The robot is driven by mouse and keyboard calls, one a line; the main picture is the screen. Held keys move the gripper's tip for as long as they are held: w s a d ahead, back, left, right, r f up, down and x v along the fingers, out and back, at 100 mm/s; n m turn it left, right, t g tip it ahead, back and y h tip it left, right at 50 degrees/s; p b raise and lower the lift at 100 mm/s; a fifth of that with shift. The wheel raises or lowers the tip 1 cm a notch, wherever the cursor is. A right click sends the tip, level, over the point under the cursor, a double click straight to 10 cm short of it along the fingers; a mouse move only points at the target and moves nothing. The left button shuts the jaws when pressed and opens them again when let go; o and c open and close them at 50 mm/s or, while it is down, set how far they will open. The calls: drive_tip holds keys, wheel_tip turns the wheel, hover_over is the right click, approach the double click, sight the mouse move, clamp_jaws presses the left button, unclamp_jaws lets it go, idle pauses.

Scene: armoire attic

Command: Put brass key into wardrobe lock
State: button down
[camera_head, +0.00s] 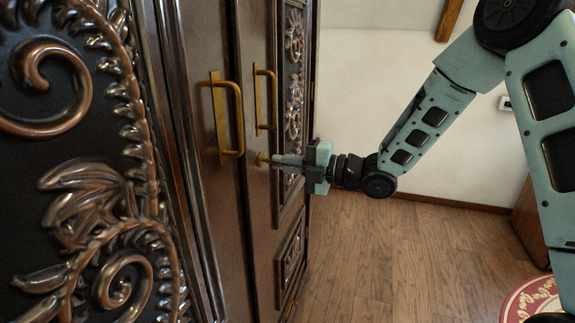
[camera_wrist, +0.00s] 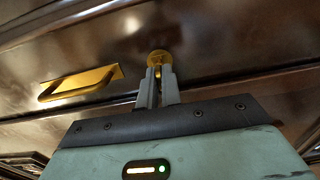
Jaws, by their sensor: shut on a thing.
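My gripper (camera_head: 283,161) is right at the dark wooden wardrobe door (camera_head: 258,215), below and beside the brass handles. In the wrist view its fingers (camera_wrist: 158,82) are shut on the brass key (camera_wrist: 157,69), of which only a small bit shows between the tips. A round brass lock plate (camera_wrist: 160,58) sits on the door just beyond the fingertips; it also shows in the head view (camera_head: 262,159). The key's tip is at or against the plate. I cannot tell whether it is inside the keyhole, as the fingers and plate overlap.
Two brass handles stand out from the doors, one on the left door (camera_head: 229,118) and one on the right door (camera_head: 265,98). Carved panels (camera_head: 85,165) fill the near left. Open wooden floor (camera_head: 370,250) lies to the right, with a red rug (camera_head: 538,300) at the corner.

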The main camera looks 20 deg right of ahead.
drive_tip(key=shift+w+a, duration=0.3)
drive_tip(key=shift+a, duration=0.15)
drive_tip(key=c, duration=1.5)
unclamp_jaws()
drive_tip(key=shift+d, duration=0.15)
drive_tip(key=v, duration=1.7)
drive_tip(key=shift+s+b, duration=0.15)
drive_tip(key=shift+b, duration=0.25)
